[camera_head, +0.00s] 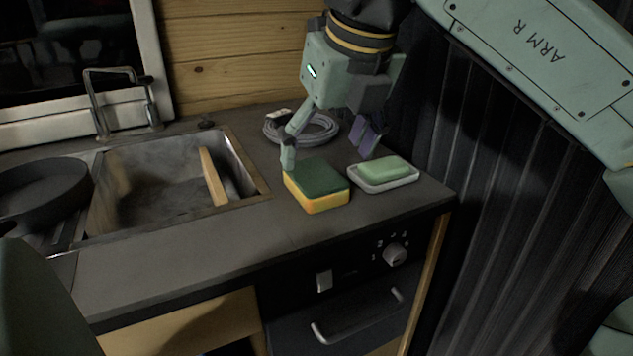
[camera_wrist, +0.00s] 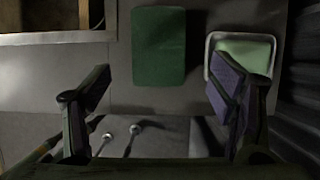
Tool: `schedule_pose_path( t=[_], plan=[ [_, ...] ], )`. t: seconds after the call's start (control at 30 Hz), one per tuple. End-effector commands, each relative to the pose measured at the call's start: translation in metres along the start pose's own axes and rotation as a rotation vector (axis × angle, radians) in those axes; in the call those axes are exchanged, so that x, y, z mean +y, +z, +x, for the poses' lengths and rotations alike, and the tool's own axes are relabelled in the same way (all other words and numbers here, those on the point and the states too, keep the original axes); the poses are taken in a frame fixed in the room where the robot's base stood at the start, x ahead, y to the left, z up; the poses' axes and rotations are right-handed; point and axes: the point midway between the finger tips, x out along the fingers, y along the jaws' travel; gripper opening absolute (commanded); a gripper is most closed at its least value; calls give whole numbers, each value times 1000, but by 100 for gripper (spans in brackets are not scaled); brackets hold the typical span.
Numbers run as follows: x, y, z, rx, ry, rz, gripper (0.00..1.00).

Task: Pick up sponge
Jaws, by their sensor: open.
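The sponge (camera_head: 318,187), green on top and yellow below, lies flat on the dark countertop to the right of the sink. In the wrist view its green top (camera_wrist: 159,46) shows ahead of the fingers, between their lines. My gripper (camera_head: 327,149) is open and empty above the counter, over and behind the sponge in the head view. Its fingers (camera_wrist: 160,103) are spread wider than the sponge in the wrist view. I see no contact between the fingers and the sponge.
A soap dish (camera_head: 390,186) with a green soap bar (camera_head: 384,169) stands close to the right of the sponge. A coiled grey cable (camera_head: 318,131) lies behind. The sink (camera_head: 262,189) is at left, with a black pan (camera_head: 38,193) beyond. A dark ribbed wall (camera_head: 480,170) bounds the right.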

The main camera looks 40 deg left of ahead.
Motion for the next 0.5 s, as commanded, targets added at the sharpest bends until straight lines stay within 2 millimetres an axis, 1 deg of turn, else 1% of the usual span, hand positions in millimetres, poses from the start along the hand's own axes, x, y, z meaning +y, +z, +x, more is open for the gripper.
schedule_pose_path(
  t=[0.17,0.3,0.4,0.5],
  plan=[
    [2,3,15,1,3,-3,78],
    [3,8,37,1,4,-4,78],
    [3,8,49,0,2,-2,78],
    [3,8,55,-1,2,-2,78]
  ],
)
